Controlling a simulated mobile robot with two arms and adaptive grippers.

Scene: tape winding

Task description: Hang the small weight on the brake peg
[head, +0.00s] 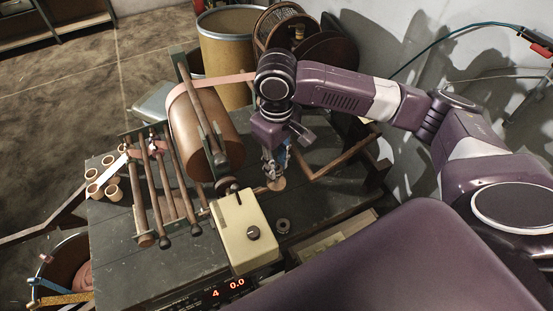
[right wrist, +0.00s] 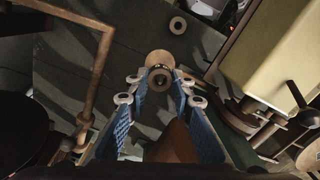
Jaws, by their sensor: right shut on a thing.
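My right gripper (head: 277,172) points down over the bench, right of the brown roll. In the right wrist view its blue-padded fingers (right wrist: 160,88) close around a round tan piece with a dark metal hub, which looks like the small weight (right wrist: 158,58). Its tan disc shows below the fingers in the head view (head: 277,184). I cannot tell whether it touches the bench. A brown shape between the fingers hides part of the grip. I cannot pick out the brake peg for sure. My left gripper is not in view.
The brown roll (head: 205,130) with pink tape (head: 222,79) and a rack of rods (head: 165,185) stand to the left. A cream box (head: 245,232) is in front. A grey ring (head: 283,226) lies on the dark bench (head: 120,245). A rusty bent bar (head: 340,155) is to the right.

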